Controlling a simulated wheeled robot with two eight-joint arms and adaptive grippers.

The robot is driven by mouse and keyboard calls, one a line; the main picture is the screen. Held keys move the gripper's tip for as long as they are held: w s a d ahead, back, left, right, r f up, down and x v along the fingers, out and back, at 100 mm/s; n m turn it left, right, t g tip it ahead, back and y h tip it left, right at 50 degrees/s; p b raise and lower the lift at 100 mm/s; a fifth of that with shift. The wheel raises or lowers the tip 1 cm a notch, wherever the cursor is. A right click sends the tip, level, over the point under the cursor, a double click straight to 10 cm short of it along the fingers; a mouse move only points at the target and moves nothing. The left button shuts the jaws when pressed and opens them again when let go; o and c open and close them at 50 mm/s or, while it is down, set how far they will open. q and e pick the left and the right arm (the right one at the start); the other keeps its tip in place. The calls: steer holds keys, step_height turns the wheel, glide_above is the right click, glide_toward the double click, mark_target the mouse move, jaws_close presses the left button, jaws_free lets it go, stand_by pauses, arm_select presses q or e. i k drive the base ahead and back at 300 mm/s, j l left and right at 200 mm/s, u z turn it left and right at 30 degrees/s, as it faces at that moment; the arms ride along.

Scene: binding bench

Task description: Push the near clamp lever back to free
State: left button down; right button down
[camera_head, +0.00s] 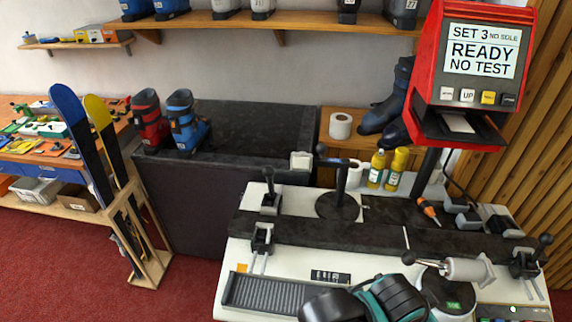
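The white-topped bench (235,262) carries a long dark bar (340,236) across its middle. A small black clamp (262,238) stands at the bar's left end, and a clamp with an upright lever (269,184) stands behind it. At the right end, another clamp (525,263) has a black ball-ended lever (546,240) tilted up. I cannot tell which lever is the near clamp's. Neither of my grippers is in view.
A dark and teal boot-like object (398,298) lies at the front edge, partly cut off. A red display unit (478,75) reads "SET 3 NO SOLE READY NO TEST". Yellow bottles (396,168), a paper roll (340,126) and an orange-handled tool (428,210) are at the back.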

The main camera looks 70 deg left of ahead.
mark_target(268, 170)
steer(key=k+u, duration=0.1)
steer(key=u, duration=1.45)
steer(key=i+l+u, duration=0.1)
steer(key=u, duration=0.85)
steer(key=j, duration=0.95)
steer(key=i+u, duration=0.05)
